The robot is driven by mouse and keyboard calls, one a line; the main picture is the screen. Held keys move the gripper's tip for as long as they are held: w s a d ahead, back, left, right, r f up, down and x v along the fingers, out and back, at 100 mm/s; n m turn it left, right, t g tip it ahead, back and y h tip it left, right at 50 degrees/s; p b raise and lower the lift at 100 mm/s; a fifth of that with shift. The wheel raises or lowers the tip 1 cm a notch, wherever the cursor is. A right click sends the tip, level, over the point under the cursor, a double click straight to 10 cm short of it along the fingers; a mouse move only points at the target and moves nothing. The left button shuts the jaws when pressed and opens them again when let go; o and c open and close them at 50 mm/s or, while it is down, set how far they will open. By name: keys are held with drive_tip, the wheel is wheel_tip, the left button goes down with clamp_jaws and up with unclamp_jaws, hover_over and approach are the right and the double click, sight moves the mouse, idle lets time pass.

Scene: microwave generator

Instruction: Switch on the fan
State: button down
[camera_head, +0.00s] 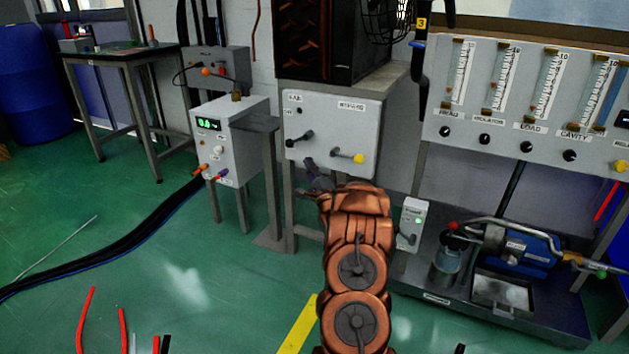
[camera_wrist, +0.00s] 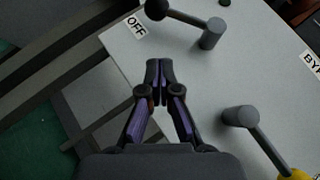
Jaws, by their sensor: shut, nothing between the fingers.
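The white control panel (camera_head: 330,115) carries a FAN label (camera_head: 295,98) at its upper left. Its fan lever (camera_head: 300,138) has a black knob pointing left. In the wrist view the fan lever (camera_wrist: 185,18) runs across the top, its knob beside the OFF label (camera_wrist: 136,27). A second lever with a yellow knob (camera_head: 358,158) sits to the right; it also shows in the wrist view (camera_wrist: 240,116). My gripper (camera_wrist: 160,70) is shut and empty, in front of the panel just below the OFF label. In the head view my gripper (camera_head: 310,166) is small and partly hidden by my arm.
A white box with a green display (camera_head: 208,125) stands left of the panel. A flowmeter board (camera_head: 520,95) is to the right. A small switch box (camera_head: 412,222) and a blue pump (camera_head: 520,245) sit low on the right.

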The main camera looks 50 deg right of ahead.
sight(297, 141)
drive_tip(key=w+r+b, duration=0.1)
drive_tip(key=w, duration=0.1)
drive_tip(key=w+r+b, duration=0.1)
drive_tip(key=shift+w+a, duration=0.15)
drive_tip(key=shift+w, duration=0.2)
drive_tip(key=shift+w+a+r, duration=0.25)
drive_tip(key=shift+w+r, duration=0.15)
drive_tip(key=shift+r, duration=0.15)
drive_tip(key=shift+d, duration=0.1)
drive_tip(key=shift+w+m, duration=0.15)
drive_tip(key=shift+m, duration=0.15)
